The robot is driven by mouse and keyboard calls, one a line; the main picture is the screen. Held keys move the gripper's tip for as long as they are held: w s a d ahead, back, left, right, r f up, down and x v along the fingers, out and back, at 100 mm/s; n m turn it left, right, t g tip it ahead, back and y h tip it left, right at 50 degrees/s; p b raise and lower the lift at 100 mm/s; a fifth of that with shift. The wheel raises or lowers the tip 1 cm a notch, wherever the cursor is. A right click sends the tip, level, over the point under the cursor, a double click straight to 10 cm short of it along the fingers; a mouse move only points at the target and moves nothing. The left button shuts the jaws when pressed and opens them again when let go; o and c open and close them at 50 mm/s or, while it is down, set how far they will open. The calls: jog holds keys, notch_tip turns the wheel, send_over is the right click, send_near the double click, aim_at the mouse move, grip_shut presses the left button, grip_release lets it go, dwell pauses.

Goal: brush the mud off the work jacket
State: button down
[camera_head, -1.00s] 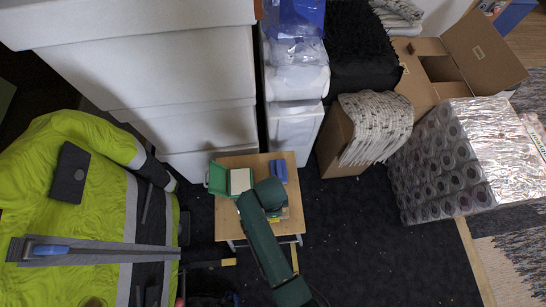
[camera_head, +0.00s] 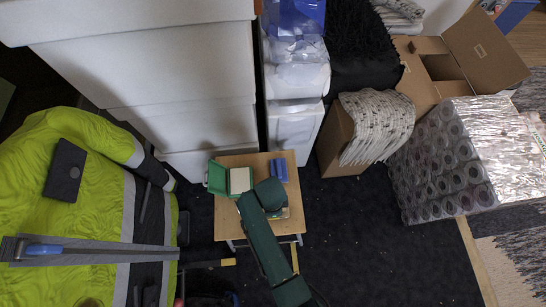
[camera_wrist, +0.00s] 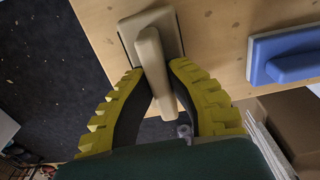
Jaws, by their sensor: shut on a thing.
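The work jacket (camera_head: 100,203) lies spread at the left of the head view, yellow-green with grey and dark bands. I cannot make out mud on it for certain. My gripper (camera_wrist: 160,93) has yellow ridged fingers, shut on the beige handle of a brush-like tool (camera_wrist: 150,42) in the wrist view. The tool's flat base is against the small wooden table (camera_head: 228,222); I cannot tell if it is lifted. Its underside is hidden, and in the head view my arm covers it.
On the table are an open green box (camera_head: 217,177) and a blue block-like tool (camera_wrist: 285,55). White bins (camera_head: 190,70) stand behind. Dark floor (camera_head: 360,235) is open at right.

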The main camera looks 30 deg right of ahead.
jog(key=shift+w+r+p, duration=0.1)
jog(key=shift+r+p, duration=3)
jog(key=shift+p, duration=0.1)
jog(key=shift+f, duration=0.1)
